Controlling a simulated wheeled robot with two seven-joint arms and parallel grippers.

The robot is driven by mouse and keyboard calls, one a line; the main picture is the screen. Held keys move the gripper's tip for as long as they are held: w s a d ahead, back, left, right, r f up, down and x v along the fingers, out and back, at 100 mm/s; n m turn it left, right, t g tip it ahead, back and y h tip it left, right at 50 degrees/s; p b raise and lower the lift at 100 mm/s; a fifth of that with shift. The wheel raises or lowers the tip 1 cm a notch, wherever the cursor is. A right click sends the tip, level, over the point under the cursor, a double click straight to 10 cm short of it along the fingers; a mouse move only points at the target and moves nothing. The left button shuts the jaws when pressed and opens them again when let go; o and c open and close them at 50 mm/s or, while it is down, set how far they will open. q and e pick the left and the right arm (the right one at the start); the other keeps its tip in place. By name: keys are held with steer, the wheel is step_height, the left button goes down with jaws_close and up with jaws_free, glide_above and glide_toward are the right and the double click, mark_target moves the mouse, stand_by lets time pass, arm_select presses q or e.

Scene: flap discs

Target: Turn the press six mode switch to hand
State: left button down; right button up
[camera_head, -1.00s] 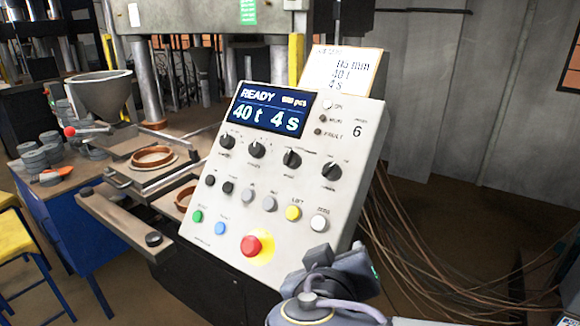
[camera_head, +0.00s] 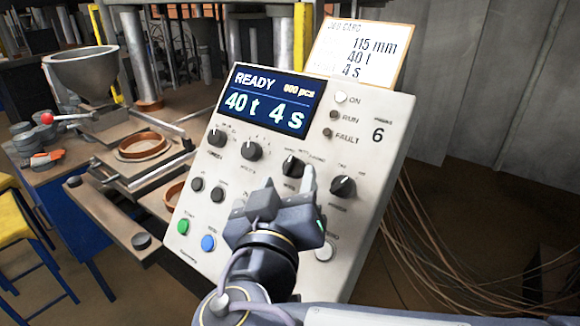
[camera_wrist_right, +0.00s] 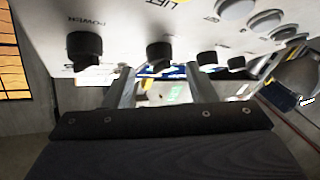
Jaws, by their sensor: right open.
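The press six control panel (camera_head: 385,110) is a pale tilted box marked 6, with a row of black rotary knobs under its screen. The third knob from the left (camera_head: 293,166) appears to be the mode switch; its small labels are hard to read. My right gripper (camera_head: 289,182) is open, with its fingers just below this knob in the head view. In the right wrist view the same knob (camera_wrist_right: 160,55) shows between the two finger lines, beyond the tips; I cannot tell whether they touch it. My left gripper is out of view.
The power knob (camera_head: 343,187) is close on the right, and another knob (camera_head: 252,150) is on the left. The screen (camera_head: 268,100) reads READY, 40 t 4 s. Green (camera_head: 183,227) and blue (camera_head: 208,243) buttons sit lower left. My right arm hides the panel's lower middle.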

mark_target(292, 167)
steer(key=shift+w+d, duration=0.15)
steer(key=shift+w, duration=0.55)
steer(key=shift+w+d, duration=0.1)
steer(key=shift+w, duration=0.55)
steer(key=c, duration=1)
steer(key=shift+o, duration=0.2)
